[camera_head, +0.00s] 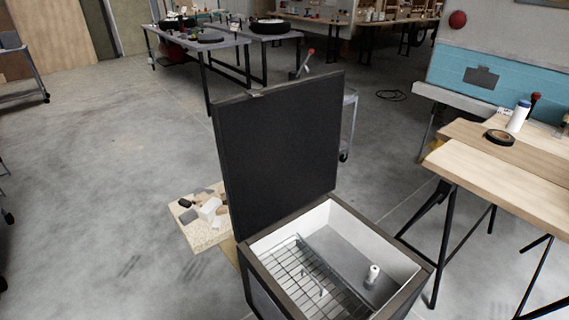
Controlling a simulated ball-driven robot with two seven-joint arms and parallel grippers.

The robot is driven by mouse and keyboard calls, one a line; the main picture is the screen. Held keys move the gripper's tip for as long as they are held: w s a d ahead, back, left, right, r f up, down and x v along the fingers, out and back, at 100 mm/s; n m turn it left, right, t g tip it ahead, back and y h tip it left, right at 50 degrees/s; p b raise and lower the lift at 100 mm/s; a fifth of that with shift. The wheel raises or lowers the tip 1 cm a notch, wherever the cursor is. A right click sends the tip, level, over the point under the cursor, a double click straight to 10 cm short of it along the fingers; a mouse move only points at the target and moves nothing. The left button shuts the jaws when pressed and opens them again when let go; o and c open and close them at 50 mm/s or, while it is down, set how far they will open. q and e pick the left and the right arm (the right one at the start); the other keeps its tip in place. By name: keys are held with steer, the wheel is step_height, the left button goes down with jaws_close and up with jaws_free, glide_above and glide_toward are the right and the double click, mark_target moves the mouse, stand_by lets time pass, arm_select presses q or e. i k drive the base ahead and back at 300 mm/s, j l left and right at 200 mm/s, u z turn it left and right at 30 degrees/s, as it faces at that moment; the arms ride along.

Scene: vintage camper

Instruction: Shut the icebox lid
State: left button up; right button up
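The icebox (405,299) stands in front of me at the lower centre, seen from above. Its dark square lid (280,150) stands open, nearly upright, at the back left edge of the box. The white inside shows a wire rack (303,275) on the left and a small white cylinder (372,276) on the grey floor at the right. Neither of my grippers is in view.
A wooden trestle table (520,170) with a white bottle (518,116) and a black tape roll (499,137) stands to the right. A low board with small items (203,220) lies behind the lid's left side. Open concrete floor (100,200) lies left.

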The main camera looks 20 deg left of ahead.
mark_target(279, 145)
steer(key=j+z, duration=0.2)
steer(key=z, duration=1.35)
steer(key=k+j, duration=0.1)
steer(key=j, duration=1.45)
steer(key=k+j, duration=0.15)
steer(key=j, duration=0.6)
steer(key=k+j, duration=0.1)
steer(key=j, duration=1.4)
steer(key=k+j, duration=0.15)
steer(key=j, duration=0.65)
